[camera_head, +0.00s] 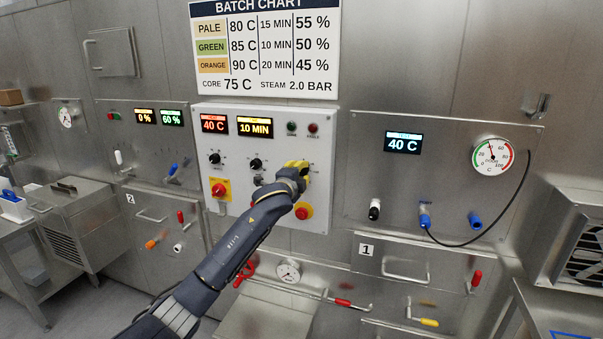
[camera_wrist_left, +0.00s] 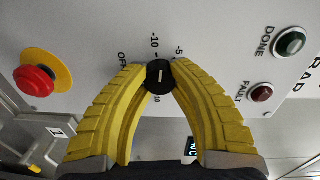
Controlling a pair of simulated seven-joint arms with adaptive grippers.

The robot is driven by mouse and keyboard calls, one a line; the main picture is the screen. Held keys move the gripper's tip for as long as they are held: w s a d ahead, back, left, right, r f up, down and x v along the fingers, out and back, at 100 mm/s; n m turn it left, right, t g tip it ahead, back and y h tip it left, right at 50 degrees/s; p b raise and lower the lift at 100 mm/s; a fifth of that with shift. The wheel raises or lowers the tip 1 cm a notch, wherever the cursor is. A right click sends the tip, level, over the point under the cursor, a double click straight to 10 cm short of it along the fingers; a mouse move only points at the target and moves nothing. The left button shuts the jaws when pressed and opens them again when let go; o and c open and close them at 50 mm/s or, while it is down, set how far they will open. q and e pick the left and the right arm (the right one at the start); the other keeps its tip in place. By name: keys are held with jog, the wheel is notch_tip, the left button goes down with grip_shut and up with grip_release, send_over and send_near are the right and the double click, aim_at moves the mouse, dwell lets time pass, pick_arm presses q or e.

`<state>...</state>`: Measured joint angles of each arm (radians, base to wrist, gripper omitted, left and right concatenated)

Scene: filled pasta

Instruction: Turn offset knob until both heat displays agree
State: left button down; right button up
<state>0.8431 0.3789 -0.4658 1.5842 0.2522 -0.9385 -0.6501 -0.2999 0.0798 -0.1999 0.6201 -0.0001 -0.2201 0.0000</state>
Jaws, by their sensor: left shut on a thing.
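The white control panel (camera_head: 240,195) carries a red-lit heat display (camera_head: 214,123) that reads 40 C. The blue-lit heat display (camera_head: 403,143) on the steel panel to the right also reads 40 C. My left gripper (camera_head: 298,166) is at the right part of the white panel and covers most of what it holds there. In the left wrist view its yellow fingers are shut on a small round black knob (camera_wrist_left: 159,75) with a light pointer line. Scale marks -10 and -5 and a partly hidden label starting "OFF" surround the knob. My right gripper is not in view.
A round dial gauge (camera_head: 492,156) is right of the blue display. The timer display (camera_head: 255,127) reads 10 MIN. A batch chart (camera_head: 264,48) hangs above.

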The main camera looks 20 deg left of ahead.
pick_arm(q)
jog(key=shift+r+n, duration=0.1)
jog(key=shift+n, duration=1.4)
jog(key=shift+a, duration=0.1)
jog(key=c, duration=1)
grip_release()
jog(key=s, duration=1.2)
jog(key=shift+a+r, duration=0.25)
jog(key=shift+d, duration=0.1)
